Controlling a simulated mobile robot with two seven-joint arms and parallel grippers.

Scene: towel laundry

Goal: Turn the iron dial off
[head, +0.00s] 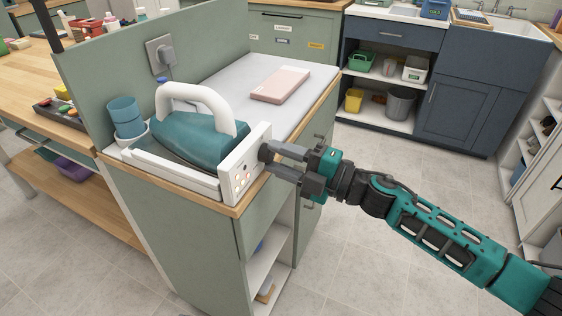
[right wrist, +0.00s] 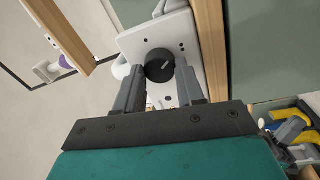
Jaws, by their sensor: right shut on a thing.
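The teal iron (head: 195,135) with a white handle rests on its white base on the counter. The base has an upright white panel (head: 250,170) at its right end, with small lit lights, some reddish. The black round dial (right wrist: 160,66) sits on this panel, with a light pointer mark tilted to the upper right. My right gripper (head: 274,158) reaches in from the right and is shut on the dial, one finger on each side. In the head view the fingers partly hide the dial. My left gripper is not in view.
A pink folded cloth or box (head: 281,84) lies on the white counter top (head: 225,82) behind the iron. Blue cups (head: 126,117) stand left of it. A wall plug (head: 160,55) is on the green partition. The floor to the right is clear.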

